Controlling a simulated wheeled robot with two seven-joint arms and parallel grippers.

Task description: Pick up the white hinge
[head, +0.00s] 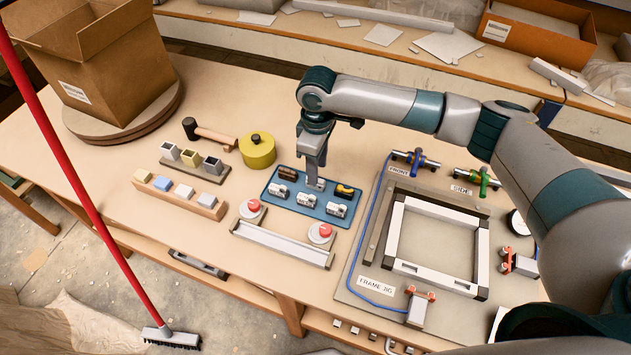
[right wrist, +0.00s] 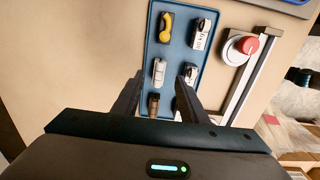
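A blue tray (head: 267,195) holds two rows of small hinges and also shows in the right wrist view (right wrist: 178,55). Its near row has three white pieces with dark marks (head: 278,191) (head: 306,200) (head: 336,210). The far row has a brown piece (head: 287,172), a yellow piece (head: 345,190) and, between them, a pale grey-white hinge (right wrist: 159,72), mostly hidden by my gripper in the head view. My right gripper (head: 316,184) points down over this hinge. In the right wrist view its fingers (right wrist: 158,92) are apart, with nothing gripped. My left gripper is not in view.
Two red buttons (head: 253,206) (head: 320,233) and a metal bar (head: 282,245) stand in front of the tray. The frame jig (head: 350,290) lies right. A yellow round tin (head: 257,151), a mallet (head: 210,136) and block racks (head: 180,196) stand left.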

